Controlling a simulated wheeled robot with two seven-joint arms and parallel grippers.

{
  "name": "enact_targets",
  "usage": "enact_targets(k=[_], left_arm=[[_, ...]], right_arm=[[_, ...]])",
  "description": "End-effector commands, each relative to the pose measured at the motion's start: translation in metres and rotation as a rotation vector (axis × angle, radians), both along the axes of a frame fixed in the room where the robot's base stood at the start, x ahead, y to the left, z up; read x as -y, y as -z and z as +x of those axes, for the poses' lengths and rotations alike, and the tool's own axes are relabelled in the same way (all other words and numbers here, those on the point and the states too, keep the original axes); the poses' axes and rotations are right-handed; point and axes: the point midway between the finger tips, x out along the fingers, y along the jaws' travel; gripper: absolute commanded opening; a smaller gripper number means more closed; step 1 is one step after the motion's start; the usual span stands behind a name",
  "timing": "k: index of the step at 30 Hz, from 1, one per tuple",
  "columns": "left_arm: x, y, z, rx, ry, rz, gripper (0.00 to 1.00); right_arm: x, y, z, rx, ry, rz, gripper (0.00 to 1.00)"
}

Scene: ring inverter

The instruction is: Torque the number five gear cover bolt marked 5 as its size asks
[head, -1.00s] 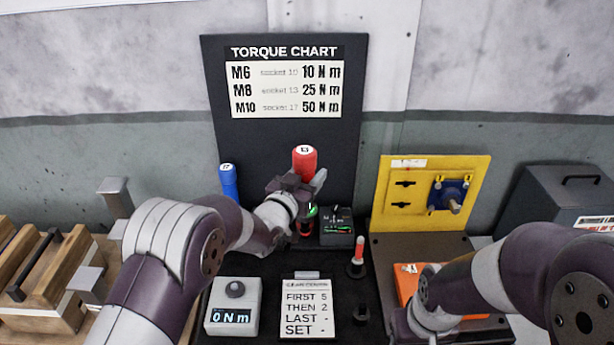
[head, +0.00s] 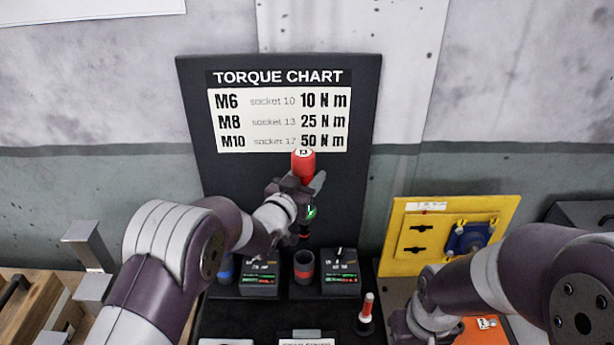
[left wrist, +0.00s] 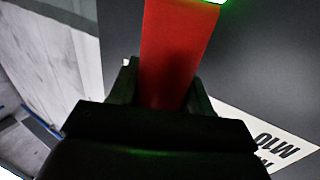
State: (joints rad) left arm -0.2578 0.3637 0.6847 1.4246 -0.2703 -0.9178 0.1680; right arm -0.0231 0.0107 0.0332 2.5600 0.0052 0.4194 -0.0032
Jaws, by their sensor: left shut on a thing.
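My left gripper (head: 297,190) is shut on a red-handled tool (head: 304,166) and holds it upright above the black bench. The cap on its top has a small mark that is hard to read. A green-lit part shows below the handle. In the left wrist view the red handle (left wrist: 176,50) stands between the fingers. An open red-and-dark cup (head: 304,268) stands below the tool. My right gripper (head: 400,330) is low at the right, its fingers hidden or out of frame. I cannot make out a bolt marked 5.
The torque chart (head: 280,120) lists M6 10, M8 25 and M10 50 N m. Small lit boxes (head: 341,275) flank the cup. A yellow panel (head: 415,262) with a blue part (head: 462,240) and an orange piece (head: 470,330) are at right.

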Motion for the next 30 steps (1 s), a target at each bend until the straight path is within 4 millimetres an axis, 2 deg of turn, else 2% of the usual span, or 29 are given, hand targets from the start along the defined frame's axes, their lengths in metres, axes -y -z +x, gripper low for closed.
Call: enact_targets(k=[30], left_arm=[[0.000,0.145,0.000,0.007,0.000,-0.001,0.09]], right_arm=[[0.000,0.080,0.000,0.000,0.000,0.000,0.43]])
